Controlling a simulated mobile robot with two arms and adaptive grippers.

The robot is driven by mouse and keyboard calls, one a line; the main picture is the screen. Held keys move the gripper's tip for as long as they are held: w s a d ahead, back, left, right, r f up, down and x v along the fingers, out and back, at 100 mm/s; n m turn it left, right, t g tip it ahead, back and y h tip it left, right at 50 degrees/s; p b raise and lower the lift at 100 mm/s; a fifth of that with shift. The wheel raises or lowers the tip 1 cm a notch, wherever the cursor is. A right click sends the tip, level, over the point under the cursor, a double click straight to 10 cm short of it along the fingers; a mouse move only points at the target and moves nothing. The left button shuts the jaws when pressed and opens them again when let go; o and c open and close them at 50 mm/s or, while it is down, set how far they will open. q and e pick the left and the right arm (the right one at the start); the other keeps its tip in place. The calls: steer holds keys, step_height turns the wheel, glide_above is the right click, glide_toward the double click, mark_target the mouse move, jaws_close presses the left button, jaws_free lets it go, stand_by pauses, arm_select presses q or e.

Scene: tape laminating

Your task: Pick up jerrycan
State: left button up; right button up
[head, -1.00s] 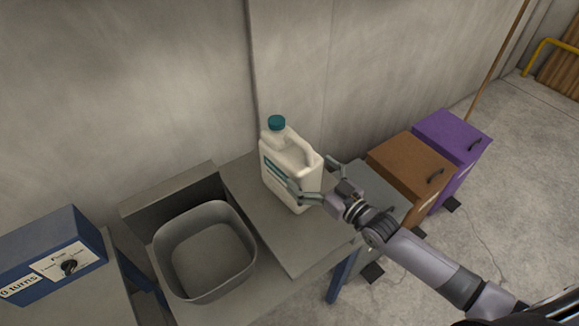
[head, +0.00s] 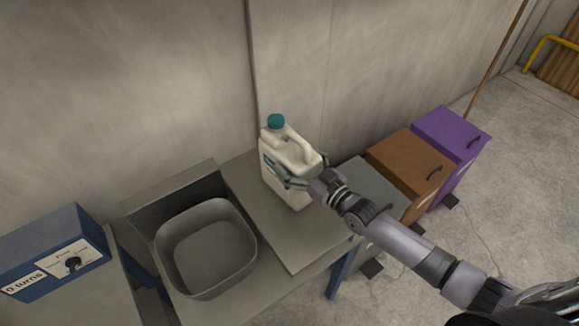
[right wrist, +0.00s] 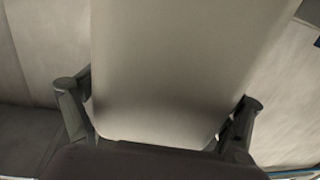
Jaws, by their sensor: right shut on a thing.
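The jerrycan (head: 285,152) is a white jug with a teal cap and a teal label. It stands upright on the grey bench in the head view. My right gripper (head: 306,173) is shut on its body from the right, with one finger across the front side and the other by the far side. In the right wrist view the jerrycan's pale wall (right wrist: 185,65) fills the middle, between the two dark fingers of the gripper (right wrist: 158,105). My left gripper is not in view.
A grey square basin (head: 207,290) is set left of the jerrycan on the bench (head: 312,247). A blue control box (head: 50,255) with a knob is at the far left. Grey, brown (head: 405,150) and purple (head: 450,130) bins stand at the right. The wall is close behind.

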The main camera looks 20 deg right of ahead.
steer(key=c, duration=1.2)
steer(key=shift+w+r, duration=0.15)
steer(key=shift+c, duration=0.5)
